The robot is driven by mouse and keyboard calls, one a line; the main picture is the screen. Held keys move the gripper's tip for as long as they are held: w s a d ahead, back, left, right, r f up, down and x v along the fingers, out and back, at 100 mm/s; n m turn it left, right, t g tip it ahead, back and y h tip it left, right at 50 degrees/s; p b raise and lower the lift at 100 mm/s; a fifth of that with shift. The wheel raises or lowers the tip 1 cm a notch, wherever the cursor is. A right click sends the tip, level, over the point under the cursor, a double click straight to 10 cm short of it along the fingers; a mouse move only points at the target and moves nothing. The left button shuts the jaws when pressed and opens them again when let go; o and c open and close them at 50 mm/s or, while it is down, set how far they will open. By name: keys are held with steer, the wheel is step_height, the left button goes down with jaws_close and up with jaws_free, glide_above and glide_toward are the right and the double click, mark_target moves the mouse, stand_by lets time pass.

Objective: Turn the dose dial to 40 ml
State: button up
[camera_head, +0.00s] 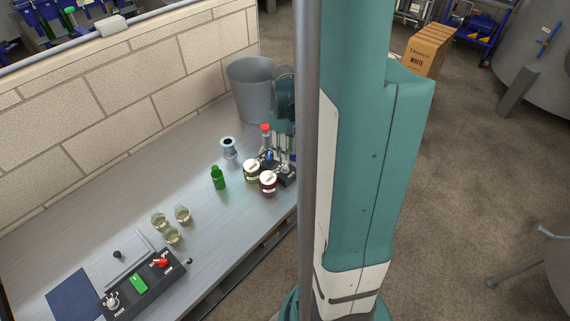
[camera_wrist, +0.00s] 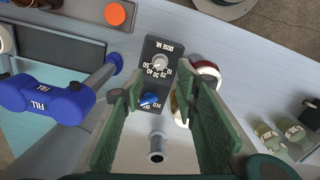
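The dose dial (camera_wrist: 160,63) is a small pale knob on a dark panel marked DOSE ML (camera_wrist: 165,48) in the wrist view, with numbers from 10 to 50 around its lower side. Its pointer is too small to read. A blue knob (camera_wrist: 150,99) sits lower on the same panel. My gripper (camera_wrist: 157,88) is open, its two green fingers spread on either side of the panel's lower part. The fingertips are apart from the dial and nothing is between them. In the head view my arm hides part of the dosing unit (camera_head: 286,172).
A white-lidded jar (camera_wrist: 207,69) is close behind the right finger. In the head view, a green bottle (camera_head: 218,178), small glasses (camera_head: 172,236), a grey bucket (camera_head: 250,90) and a control box (camera_head: 140,284) stand on the bench.

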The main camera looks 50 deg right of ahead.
mark_target(285, 167)
steer(key=shift+f, duration=0.1)
steer(key=shift+f+b, duration=0.45)
steer(key=shift+f, duration=3.35)
steer(key=c, duration=0.9)
